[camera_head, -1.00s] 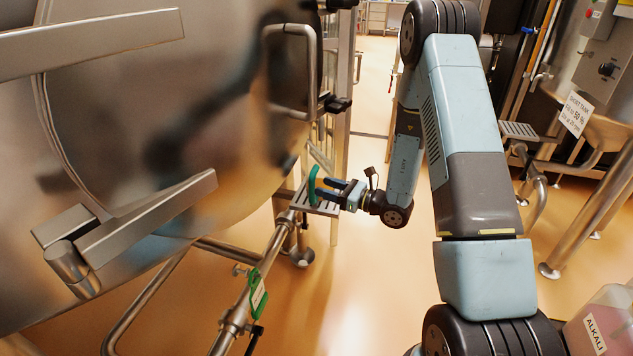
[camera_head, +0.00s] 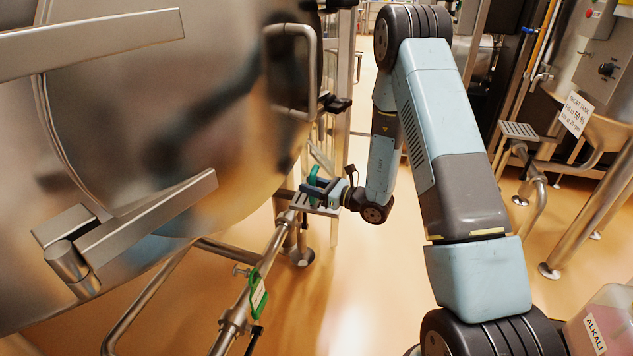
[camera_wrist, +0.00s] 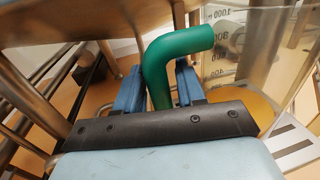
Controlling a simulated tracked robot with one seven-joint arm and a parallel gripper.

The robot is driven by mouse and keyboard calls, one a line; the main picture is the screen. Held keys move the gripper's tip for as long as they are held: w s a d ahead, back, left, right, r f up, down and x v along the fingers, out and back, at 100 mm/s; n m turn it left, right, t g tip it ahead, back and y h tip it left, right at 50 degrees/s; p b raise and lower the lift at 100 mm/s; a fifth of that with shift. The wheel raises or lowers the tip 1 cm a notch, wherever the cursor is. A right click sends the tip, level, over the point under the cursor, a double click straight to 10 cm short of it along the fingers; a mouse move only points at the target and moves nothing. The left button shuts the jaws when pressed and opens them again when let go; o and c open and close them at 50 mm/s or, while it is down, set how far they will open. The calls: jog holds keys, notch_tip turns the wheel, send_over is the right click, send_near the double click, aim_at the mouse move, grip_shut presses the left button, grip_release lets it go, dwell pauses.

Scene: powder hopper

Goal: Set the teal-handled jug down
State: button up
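The jug (camera_wrist: 228,70) is clear, with volume marks on its wall, and shows at the upper right of the wrist view. Its teal handle (camera_wrist: 172,58) bends across the middle of that view. My gripper (camera_wrist: 160,88) has one blue finger on each side of the handle, with little or no gap showing, and looks shut on it. In the head view, my gripper (camera_head: 314,187) is at the teal handle (camera_head: 313,174), above a small slotted metal step (camera_head: 322,208). The jug's clear body is hard to make out there, and its base is hidden.
A large steel vessel (camera_head: 190,120) fills the left side. Another slotted step (camera_head: 519,130) is at the right. A pink ALKALI container (camera_head: 603,325) is at the lower right.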

grip_shut()
jog(key=shift+r, duration=0.15)
dwell(0.5)
